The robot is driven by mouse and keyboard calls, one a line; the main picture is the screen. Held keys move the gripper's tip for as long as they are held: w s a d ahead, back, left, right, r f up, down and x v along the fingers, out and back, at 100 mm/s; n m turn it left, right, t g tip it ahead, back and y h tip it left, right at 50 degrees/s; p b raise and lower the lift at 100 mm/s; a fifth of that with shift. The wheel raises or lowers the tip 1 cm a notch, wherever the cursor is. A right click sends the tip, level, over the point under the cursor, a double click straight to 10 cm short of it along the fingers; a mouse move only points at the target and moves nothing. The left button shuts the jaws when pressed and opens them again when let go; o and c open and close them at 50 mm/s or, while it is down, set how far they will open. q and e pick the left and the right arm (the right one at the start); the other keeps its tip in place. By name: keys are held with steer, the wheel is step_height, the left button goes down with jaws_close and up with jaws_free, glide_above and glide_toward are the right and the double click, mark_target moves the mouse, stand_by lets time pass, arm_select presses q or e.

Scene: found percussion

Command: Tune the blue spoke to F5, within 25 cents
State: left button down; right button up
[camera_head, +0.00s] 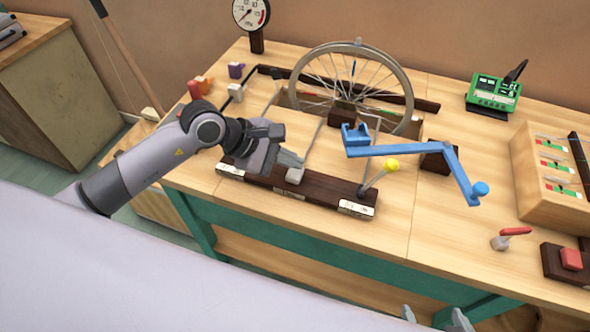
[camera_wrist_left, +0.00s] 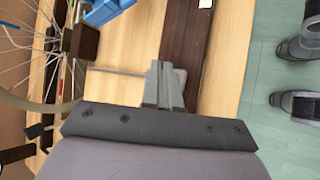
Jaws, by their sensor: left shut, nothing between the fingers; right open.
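A spoked wheel (camera_head: 408,78) stands upright in a slot at the back of the bench. The blue spoke (camera_head: 353,68) shows as a short blue mark in its upper middle. A green tuner box (camera_head: 494,90) stands at the back right; its reading is too small to make out. My left gripper (camera_head: 298,160) is shut and empty above the dark wooden rail in front of the wheel, close to a pale lever block (camera_head: 296,176). In the left wrist view its fingers (camera_wrist_left: 165,85) are together. My right gripper (camera_head: 435,317) is open beyond the front edge.
A blue crank (camera_head: 400,150) reaches across the bench right of the wheel. A yellow-knobbed lever (camera_head: 391,165) rises from the rail's right end. A dial gauge (camera_head: 250,14) stands behind. A wooden panel box (camera_head: 520,165) and a red-handled switch (camera_head: 514,231) are at right.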

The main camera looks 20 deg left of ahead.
mark_target(290, 173)
arm_select(q)
steer(key=shift+f+b, duration=0.4)
steer(key=shift+b, duration=0.05)
steer(key=shift+f+b, duration=0.55)
steer(key=shift+b, duration=0.1)
stand_by(0.6)
steer(key=shift+r, duration=0.1)
steer(key=shift+r+p, duration=0.55)
steer(key=shift+r, duration=0.3)
steer(key=shift+r+p, duration=1.5)
steer(key=shift+r, duration=1.05)
stand_by(0.7)
